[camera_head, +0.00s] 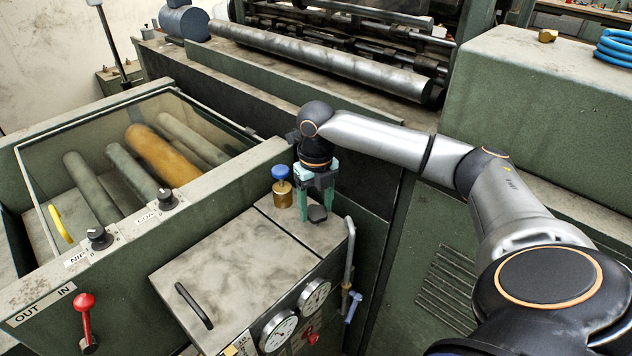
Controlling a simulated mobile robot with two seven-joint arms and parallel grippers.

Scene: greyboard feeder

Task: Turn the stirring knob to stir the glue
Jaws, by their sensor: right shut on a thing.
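A small black knob (317,214) sits on the top of the grey-lidded box, near its back right corner. I take it to be the stirring knob. My right gripper (316,207) points down from above, with its teal fingers around the knob, shut on it. The fingers hide part of the knob, and its turn angle cannot be read. No glue is in sight. The box lid (225,270) is closed. My left gripper is not in view.
A grey pipe (349,255) rises at the box's right edge. Gauges (278,333) face front. Left are the labelled knobs (98,237), a red lever (84,305) and a glass-covered roller bay.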

